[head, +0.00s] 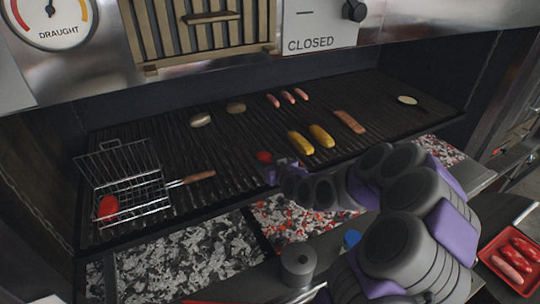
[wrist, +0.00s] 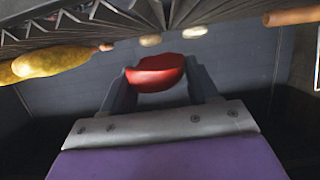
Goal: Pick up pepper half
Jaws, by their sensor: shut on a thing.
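A red pepper half (wrist: 156,73) is clamped between the two fingers of my gripper (wrist: 160,85) in the wrist view. In the head view the held pepper half (head: 264,157) shows at the tip of my gripper (head: 272,170), over the front middle of the grill grate (head: 235,140). I cannot tell how high above the bars it is. Another red piece (head: 108,207), which looks like a pepper half, lies in the open wire basket (head: 146,191) at the left of the grate.
Two yellow cobs (head: 311,138), several sausages (head: 287,97), a brown slab (head: 349,122) and pale round pieces (head: 201,120) lie on the grate. A grey lidded pot (head: 298,265) and a red tray of sausages (head: 512,262) stand in front.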

